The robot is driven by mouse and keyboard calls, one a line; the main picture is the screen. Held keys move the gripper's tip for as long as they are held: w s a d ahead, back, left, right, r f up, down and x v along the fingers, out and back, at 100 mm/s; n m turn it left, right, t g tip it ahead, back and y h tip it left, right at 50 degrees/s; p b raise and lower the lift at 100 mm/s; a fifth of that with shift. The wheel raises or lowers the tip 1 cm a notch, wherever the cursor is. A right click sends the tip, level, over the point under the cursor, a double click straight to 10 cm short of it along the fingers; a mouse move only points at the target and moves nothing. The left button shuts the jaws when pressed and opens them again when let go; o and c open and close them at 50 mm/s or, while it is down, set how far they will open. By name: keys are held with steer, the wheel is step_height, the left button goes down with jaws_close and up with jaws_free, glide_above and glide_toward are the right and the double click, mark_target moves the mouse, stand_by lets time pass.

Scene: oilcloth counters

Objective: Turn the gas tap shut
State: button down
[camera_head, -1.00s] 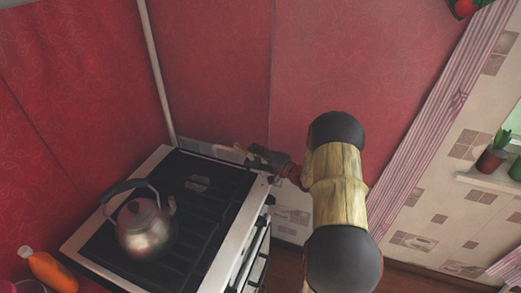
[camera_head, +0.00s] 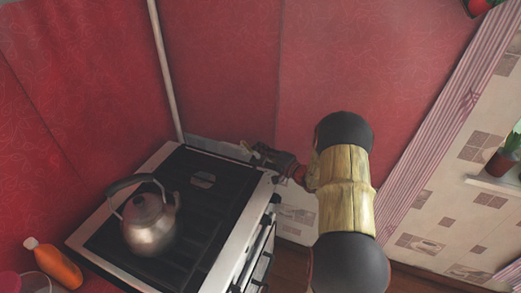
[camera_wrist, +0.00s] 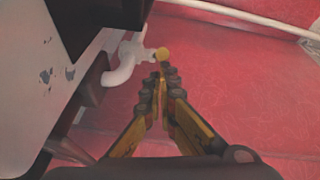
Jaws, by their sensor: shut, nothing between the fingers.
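The gas tap has a small yellow handle (camera_wrist: 161,54) on a bent white pipe (camera_wrist: 122,68) behind the stove, seen in the wrist view. My gripper (camera_wrist: 162,72) is shut and empty, with its fingertips just below the yellow handle in the picture. I cannot tell whether they touch it. In the head view my gripper (camera_head: 257,152) is at the stove's back right corner, near the red wall. A small pale yellow spot (camera_head: 246,147) beside the fingertips may be the tap. Which way the handle is turned is unclear.
The stove (camera_head: 245,225) stands at the left with a metal kettle (camera_head: 149,224) on its top. An orange bottle (camera_head: 56,266) is at the lower left. The red wall (camera_wrist: 235,85) is close behind the gripper. A thin white pipe (camera_head: 168,75) runs up the wall.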

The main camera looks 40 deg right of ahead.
steer(key=shift+a, duration=0.15)
steer(key=shift+w+a+b, duration=0.1)
steer(key=shift+a+b, duration=2.45)
steer(key=shift+b, duration=0.05)
